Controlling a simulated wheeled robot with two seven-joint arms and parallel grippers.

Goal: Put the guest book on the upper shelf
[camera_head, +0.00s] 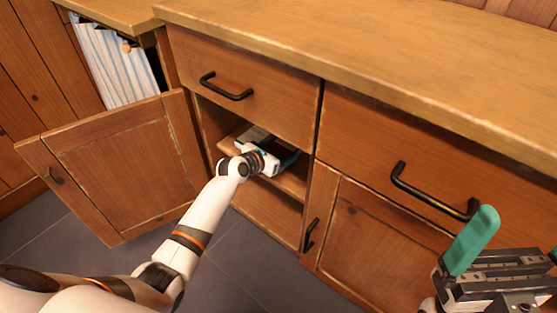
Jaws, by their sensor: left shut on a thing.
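My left gripper (267,151) reaches into the open cupboard, just over the upper shelf (292,185). It is shut on a small dark and grey thing, taken to be the guest book (255,134), which shows only in part beyond the gripper. The gripper and wrist hide most of it, and I cannot tell whether it touches the shelf. My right gripper (512,250) is at the lower right, cut off by the picture edge, with its teal fingers apart and nothing seen between them.
The open cupboard door (130,165) swings out to the left of my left arm. A shut drawer (245,90) is just above the opening. A lower compartment (268,217) lies below the shelf. A striped cloth (115,65) hangs at the upper left. The countertop (370,50) is bare.

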